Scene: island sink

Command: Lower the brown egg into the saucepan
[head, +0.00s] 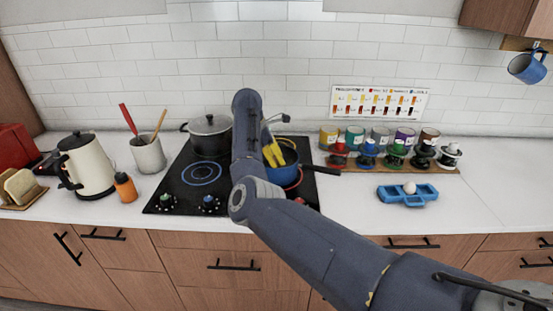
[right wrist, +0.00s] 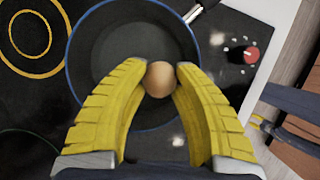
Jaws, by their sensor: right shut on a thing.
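My right gripper (head: 273,150) is over the blue saucepan (head: 289,173) on the black hob. In the right wrist view my right gripper (right wrist: 159,78) has its yellow fingers shut on the brown egg (right wrist: 159,79). The egg is over the dark inside of the saucepan (right wrist: 110,40), within its blue rim as seen from above. I cannot tell how far the egg is from the pan's bottom. In the head view the egg is hidden by the fingers and pan. My left gripper is in neither view.
A lidded pot (head: 209,138) stands at the back of the hob (head: 165,198). A blue egg tray (head: 425,194) holding a white egg (head: 409,188) lies to the right. Several colored cups and egg cups stand behind it on a wooden board (head: 432,166). A kettle (head: 88,165) stands at left.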

